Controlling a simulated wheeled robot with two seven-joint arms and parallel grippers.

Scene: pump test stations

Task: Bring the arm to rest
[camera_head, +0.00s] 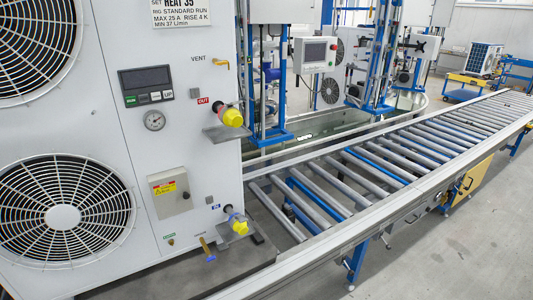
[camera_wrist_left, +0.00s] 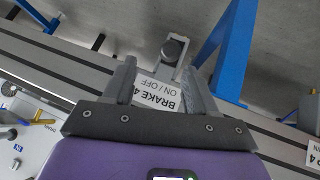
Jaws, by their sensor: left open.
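My left gripper (camera_wrist_left: 159,66) shows in the left wrist view with its two dark fingers spread and nothing held between them. Beyond the fingers are a label reading "BRAKE 4 ON / OFF" (camera_wrist_left: 158,93) and a dark round knob (camera_wrist_left: 174,48) on a metal bracket by the conveyor rail. I cannot tell how far the fingertips are from the knob; no contact is visible. Neither of my arms shows in the head view, and my right gripper is in neither view.
A roller conveyor (camera_head: 440,135) runs from the middle to the far right. A large white unit with fans (camera_head: 105,120) stands at left, with yellow-capped ports (camera_head: 232,117). A blue leg (camera_wrist_left: 232,50) stands right of the fingers. The floor (camera_head: 465,250) at lower right is clear.

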